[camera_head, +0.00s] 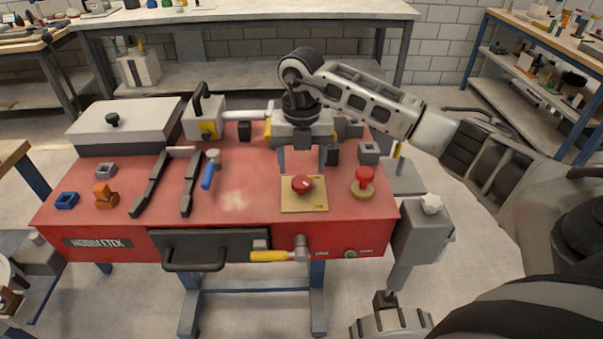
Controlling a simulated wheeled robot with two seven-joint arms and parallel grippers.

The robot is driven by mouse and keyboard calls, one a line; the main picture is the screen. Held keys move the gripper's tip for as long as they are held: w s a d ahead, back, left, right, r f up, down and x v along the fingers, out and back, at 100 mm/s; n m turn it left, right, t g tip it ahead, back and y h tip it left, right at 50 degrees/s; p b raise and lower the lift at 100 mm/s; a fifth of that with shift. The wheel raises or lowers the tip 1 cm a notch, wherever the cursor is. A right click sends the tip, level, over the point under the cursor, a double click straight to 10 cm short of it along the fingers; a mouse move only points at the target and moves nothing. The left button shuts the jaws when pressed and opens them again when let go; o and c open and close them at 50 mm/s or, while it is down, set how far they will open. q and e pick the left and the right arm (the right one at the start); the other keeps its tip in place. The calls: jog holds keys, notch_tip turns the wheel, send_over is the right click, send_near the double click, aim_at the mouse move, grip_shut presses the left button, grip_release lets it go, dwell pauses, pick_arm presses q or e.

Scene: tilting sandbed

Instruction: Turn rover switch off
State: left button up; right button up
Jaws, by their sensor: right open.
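A red switch knob (303,184) with a pale mark on its top sits on a square tan plate (313,203) near the front of the red bench top. I take it as the rover switch; no label is readable on it. My right gripper (302,164) reaches in from the right and points down. Its two fingers are apart and empty, just above and behind the knob in the picture. I cannot tell whether either finger touches it. My left gripper is not in view.
A red mushroom button (364,176) stands right of the plate. A blue-handled lever (208,175) and dark rails (151,184) lie left. A yellow-handled lever (269,256), a drawer (210,246) and a green button (350,254) are on the front. The bench top (245,205) left of the plate is clear.

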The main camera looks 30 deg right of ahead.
aim_at(302, 181)
jog(key=shift+f, duration=2.2)
jog(key=shift+c, duration=0.3)
jog(key=c, duration=0.9)
